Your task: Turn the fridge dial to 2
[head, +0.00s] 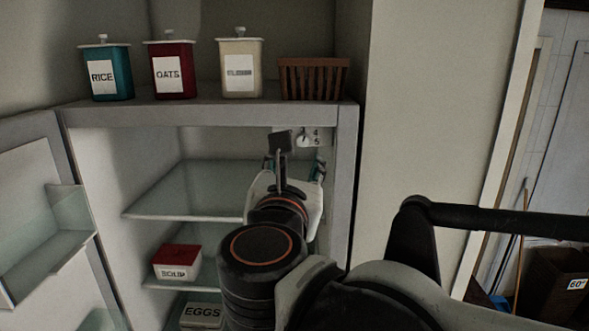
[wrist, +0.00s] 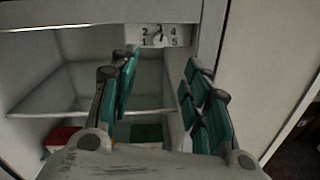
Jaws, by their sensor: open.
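The fridge dial is a small white plate with black numbers on the upper right inside of the open fridge. It shows in the head view (head: 305,139), partly hidden by my arm, and in the wrist view (wrist: 159,36). A dark pointer sits at its middle; its exact setting is too small to tell. My gripper (head: 294,168) is inside the fridge opening, in front of and below the dial. In the wrist view my gripper (wrist: 160,76) has its teal-padded fingers spread apart with nothing between them. The dial lies beyond the fingertips, and they appear apart from it.
The fridge door (head: 40,160) stands open at left. Glass shelves (head: 180,190) lie below the dial, with a red-lidded soup box (head: 176,262) and an eggs box (head: 202,314). Canisters (head: 170,75) and a brown basket (head: 314,80) stand on top. The right wall (wrist: 250,70) is close.

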